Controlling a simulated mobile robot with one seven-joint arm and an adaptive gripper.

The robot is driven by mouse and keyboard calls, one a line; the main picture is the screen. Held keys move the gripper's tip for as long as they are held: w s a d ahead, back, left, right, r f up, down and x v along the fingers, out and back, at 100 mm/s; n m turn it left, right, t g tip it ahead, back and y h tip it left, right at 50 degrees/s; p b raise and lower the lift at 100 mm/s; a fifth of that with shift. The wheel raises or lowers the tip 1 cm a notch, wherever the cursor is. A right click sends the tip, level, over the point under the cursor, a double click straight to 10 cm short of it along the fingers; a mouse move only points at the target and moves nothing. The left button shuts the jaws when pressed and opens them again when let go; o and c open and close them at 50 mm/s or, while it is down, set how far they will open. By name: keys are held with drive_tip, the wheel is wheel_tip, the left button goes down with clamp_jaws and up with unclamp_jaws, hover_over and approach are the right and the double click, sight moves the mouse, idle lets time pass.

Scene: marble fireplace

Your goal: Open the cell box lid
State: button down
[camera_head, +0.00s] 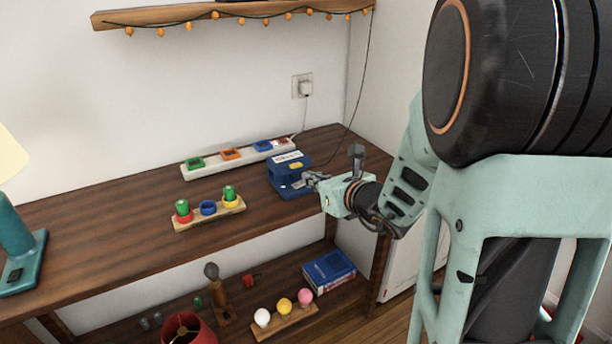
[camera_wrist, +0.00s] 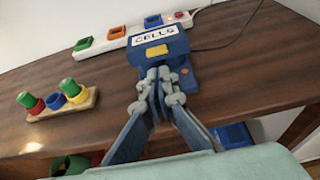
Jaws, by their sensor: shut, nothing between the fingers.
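The cell box (camera_head: 284,173) is blue and stands on the wooden desk near its right end. In the wrist view the cell box (camera_wrist: 187,82) shows a white label reading CELLS on its lid (camera_wrist: 153,37) and a yellow tab (camera_wrist: 157,52) below the label. I cannot tell whether the lid is fully down. My gripper (camera_head: 312,180) is at the right front of the box in the head view. In the wrist view my gripper (camera_wrist: 159,75) is shut and empty, with its fingertips just below the yellow tab, hiding part of the box front. Contact is unclear.
A white power strip (camera_head: 240,157) with coloured sockets lies behind the box. A wooden holder (camera_head: 210,214) with coloured rings and two green cells stands to the left. A teal lamp (camera_head: 18,245) is at far left. A lower shelf holds bulbs and books (camera_head: 329,269).

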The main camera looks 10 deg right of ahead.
sight(294, 171)
drive_tip(key=x, duration=0.5)
drive_tip(key=shift+b, duration=0.35)
drive_tip(key=shift+r+p, duration=0.15)
drive_tip(key=shift+p, duration=0.15)
